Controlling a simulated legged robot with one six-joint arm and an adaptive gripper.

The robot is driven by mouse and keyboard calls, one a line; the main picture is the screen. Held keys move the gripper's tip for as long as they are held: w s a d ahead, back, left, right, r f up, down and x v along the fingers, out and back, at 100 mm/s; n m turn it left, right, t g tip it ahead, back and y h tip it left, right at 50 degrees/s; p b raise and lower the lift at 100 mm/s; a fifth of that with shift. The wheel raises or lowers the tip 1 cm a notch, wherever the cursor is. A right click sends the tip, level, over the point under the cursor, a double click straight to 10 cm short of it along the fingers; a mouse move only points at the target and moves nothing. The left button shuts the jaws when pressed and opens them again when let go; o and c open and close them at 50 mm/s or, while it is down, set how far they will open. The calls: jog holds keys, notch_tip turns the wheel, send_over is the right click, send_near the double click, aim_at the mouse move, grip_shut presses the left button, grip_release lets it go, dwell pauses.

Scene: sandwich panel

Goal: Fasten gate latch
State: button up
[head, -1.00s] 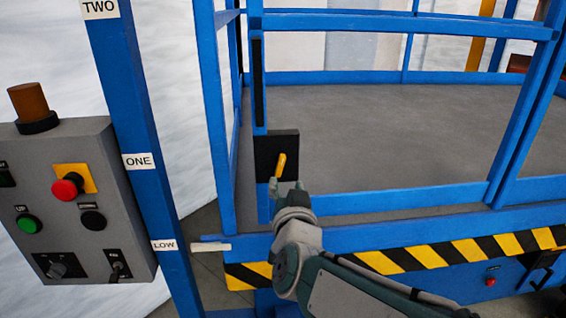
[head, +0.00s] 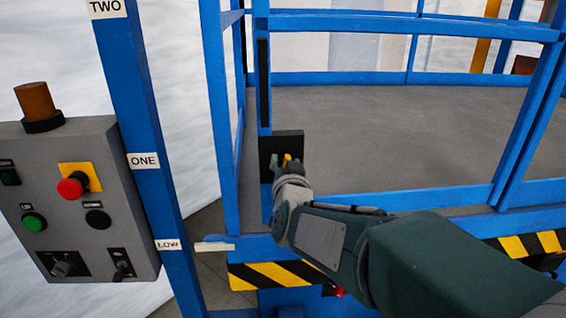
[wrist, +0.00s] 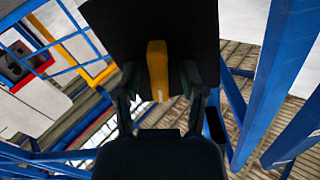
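The latch is a yellow handle (wrist: 157,66) on a black plate (wrist: 113,30), in the middle of the wrist view. In the head view the plate (head: 268,146) sits on the blue gate post, and only a small bit of the yellow handle (head: 287,158) shows past my gripper (head: 283,165). My gripper is open in the wrist view (wrist: 160,78), with one finger on each side of the handle's lower end. Gaps show between the fingers and the handle, so they do not appear to grip it.
A grey control box (head: 78,205) with red, green and black buttons hangs at the left on a labelled blue post (head: 140,125). Blue rails (head: 400,22) surround the grey platform floor (head: 390,130). A yellow-black striped edge (head: 275,276) lies below.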

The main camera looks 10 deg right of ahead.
grip_shut()
jog(key=shift+a+n, duration=0.15)
jog(key=shift+n, duration=1.55)
jog(key=shift+o, duration=1.3)
grip_release()
